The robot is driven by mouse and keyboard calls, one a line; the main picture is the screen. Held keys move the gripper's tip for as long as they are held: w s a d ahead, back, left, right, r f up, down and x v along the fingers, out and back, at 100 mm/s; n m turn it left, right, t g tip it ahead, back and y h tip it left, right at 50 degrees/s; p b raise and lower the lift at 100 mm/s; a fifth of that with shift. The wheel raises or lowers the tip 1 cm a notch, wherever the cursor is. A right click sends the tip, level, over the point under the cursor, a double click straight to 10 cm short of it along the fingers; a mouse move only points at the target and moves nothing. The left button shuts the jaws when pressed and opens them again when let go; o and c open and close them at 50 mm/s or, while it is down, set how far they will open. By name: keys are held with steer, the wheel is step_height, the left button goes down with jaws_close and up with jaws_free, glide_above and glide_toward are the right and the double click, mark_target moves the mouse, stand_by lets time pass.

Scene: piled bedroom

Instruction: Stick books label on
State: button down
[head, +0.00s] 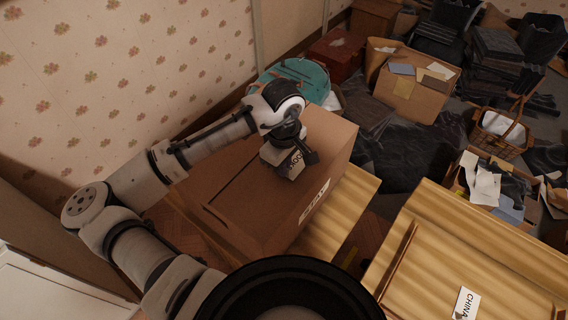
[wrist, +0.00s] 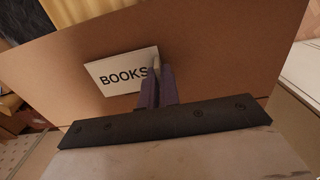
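The white BOOKS label (wrist: 112,75) shows in the wrist view, its right edge at my gripper's fingers (wrist: 157,75). The fingers are close together and appear shut on that edge. Behind the label is the brown surface of a large cardboard box (head: 245,205). In the head view my gripper (head: 302,160) is over the box's top near its far right part, and the label (head: 292,164) shows partly beside it. I cannot tell whether the label touches the box. Another white label (head: 314,201) is on the box's side, its text too small to read surely.
A yellowish striped box (head: 490,255) with a CHINA label (head: 466,303) stands at right. A teal bag (head: 300,76) lies behind the large box by the papered wall. Open boxes, a basket (head: 500,133) and dark piles crowd the back right.

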steer(key=c, duration=1.6)
jaws_free()
steer(key=shift+o, duration=0.2)
step_height(320, 180, up, 14)
steer(key=b, duration=0.1)
steer(key=shift+f, duration=0.1)
